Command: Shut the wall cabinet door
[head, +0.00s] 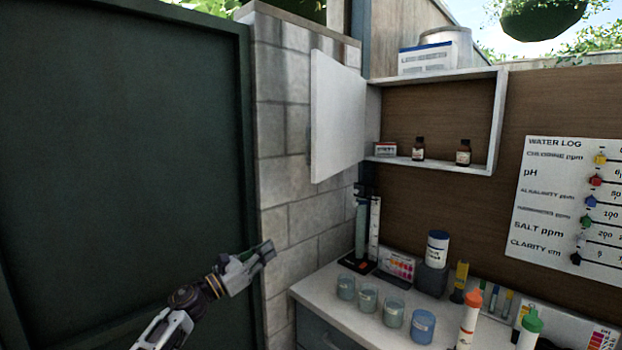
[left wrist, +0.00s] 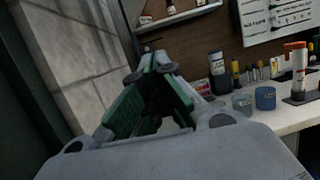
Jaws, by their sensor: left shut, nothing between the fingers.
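The wall cabinet (head: 498,120) hangs open on the brown back wall. Its white door (head: 338,115) is swung wide out on the left side, near the block wall. Inside stand two small brown bottles and a small box. My left gripper (head: 268,250) is shut and empty, below and to the left of the door, apart from it, in front of the block wall. In the left wrist view the closed fingers (left wrist: 150,68) point toward the counter area, and the cabinet's lower shelf (left wrist: 180,18) shows at the top. My right gripper is in neither view.
The counter (head: 400,335) holds several glass beakers (head: 394,312), a test stand (head: 362,235), a white jar (head: 437,248) and orange- and green-capped bottles. A dark green panel (head: 120,150) fills the left. A box (head: 428,58) sits on the cabinet top.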

